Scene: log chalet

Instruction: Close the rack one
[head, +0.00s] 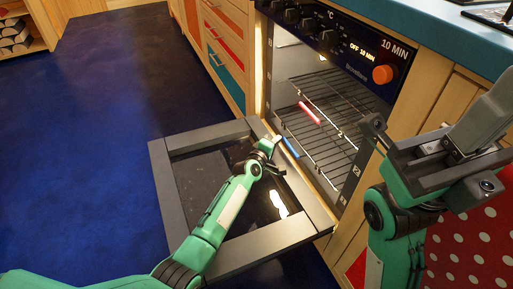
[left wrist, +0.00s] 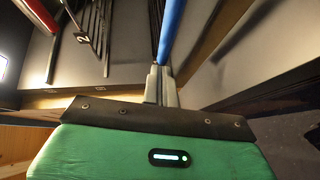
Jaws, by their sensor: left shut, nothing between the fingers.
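The oven (head: 346,188) stands open, with two wire racks inside. The lower rack has a blue front bar (head: 291,147) near the oven mouth; I take it as rack one, though its label is too small to read. The upper rack has a red front bar (head: 309,113). My left gripper (head: 270,147) is shut and empty above the lowered door, just in front of the blue bar. In the left wrist view the fingertips (left wrist: 161,82) point at the blue bar (left wrist: 171,32), close to it; contact is unclear. My right gripper (head: 455,150) is raised at the right; its finger opening is unclear.
The oven door (head: 186,138) lies lowered in front of the oven, under my left arm. Wooden drawers (head: 222,50) stand left of the oven. A blue counter (head: 440,40) runs above it. A red dotted cloth (head: 470,245) is at lower right. The blue floor (head: 85,130) is clear at left.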

